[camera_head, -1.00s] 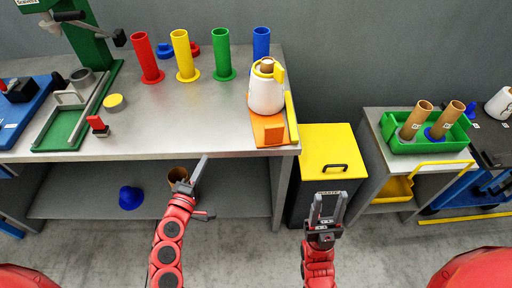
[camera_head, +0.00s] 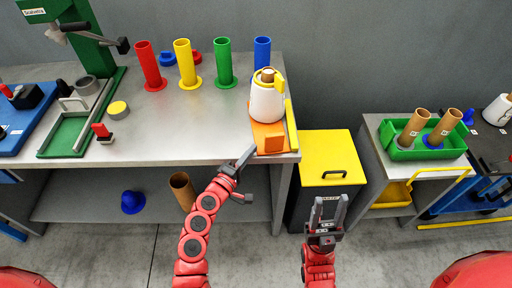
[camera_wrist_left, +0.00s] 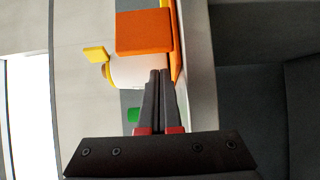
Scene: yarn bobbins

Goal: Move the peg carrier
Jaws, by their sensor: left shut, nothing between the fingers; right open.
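The peg carrier is an orange base (camera_head: 273,144) near the front right corner of the grey table, with a yellow strip along its right side. A white yarn bobbin (camera_head: 266,102) with a brown core stands on it. In the left wrist view the orange block (camera_wrist_left: 143,32) lies beyond the fingertips, with the white bobbin (camera_wrist_left: 125,72) beside them. My left gripper (camera_head: 247,157) is shut and empty, just left of the carrier at the table's front edge; contact cannot be told. My right gripper (camera_head: 329,205) is open and empty, in front of the yellow-topped cabinet.
Red, yellow, green and blue tubes (camera_head: 224,62) stand at the table's back. A green press (camera_head: 80,40) stands left. The yellow-topped cabinet (camera_head: 328,150) is right of the table. Further right, a green tray (camera_head: 452,151) holds two brown tubes on a side table.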

